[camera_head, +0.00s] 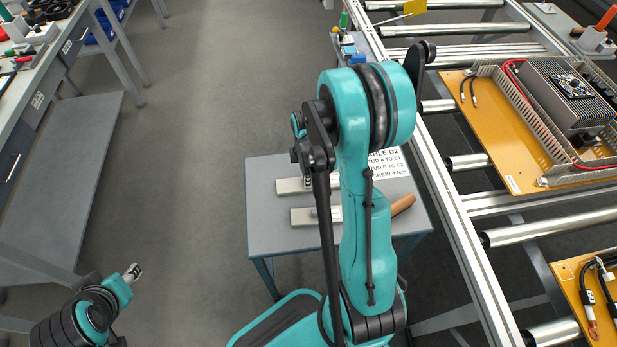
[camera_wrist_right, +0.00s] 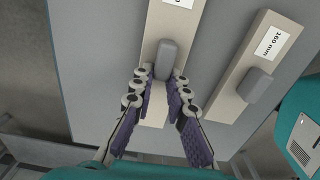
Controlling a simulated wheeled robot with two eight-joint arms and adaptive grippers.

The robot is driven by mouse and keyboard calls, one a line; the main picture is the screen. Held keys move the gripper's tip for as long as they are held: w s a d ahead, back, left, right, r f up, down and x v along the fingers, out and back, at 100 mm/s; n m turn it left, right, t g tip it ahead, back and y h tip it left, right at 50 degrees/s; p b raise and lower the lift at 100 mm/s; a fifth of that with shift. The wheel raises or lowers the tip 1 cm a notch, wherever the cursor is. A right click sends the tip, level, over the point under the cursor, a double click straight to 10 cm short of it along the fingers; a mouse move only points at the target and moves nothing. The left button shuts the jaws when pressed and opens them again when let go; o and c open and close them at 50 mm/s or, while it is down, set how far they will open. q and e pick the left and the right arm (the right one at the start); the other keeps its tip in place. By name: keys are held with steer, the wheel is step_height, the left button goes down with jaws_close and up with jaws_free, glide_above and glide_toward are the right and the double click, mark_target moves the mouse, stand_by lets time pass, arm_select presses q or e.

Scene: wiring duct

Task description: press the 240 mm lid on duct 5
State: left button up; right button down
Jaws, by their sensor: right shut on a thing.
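In the right wrist view a pale lid (camera_wrist_right: 153,112) with a grey knob (camera_wrist_right: 168,57) lies on a grey table; its label is cut off at the top edge. My right gripper (camera_wrist_right: 161,84) is closed around this knob, one purple-padded finger on each side. A second pale lid, labelled 160 mm (camera_wrist_right: 271,43), lies to the right. In the head view two pale lids (camera_head: 289,186) (camera_head: 302,217) lie on the small table, partly hidden by my right arm, which also hides its gripper. My left gripper (camera_head: 133,272) is at the lower left, small and away from everything. I cannot make out which duct is number 5.
A roller conveyor frame (camera_head: 455,205) at the right carries an orange panel (camera_head: 487,140) with slotted ducts and wiring. A workbench (camera_head: 45,65) stands left; open floor (camera_head: 190,130) lies between.

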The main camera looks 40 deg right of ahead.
steer(key=c, duration=1.5)
jaws_free()
steer(key=shift+a, duration=0.1)
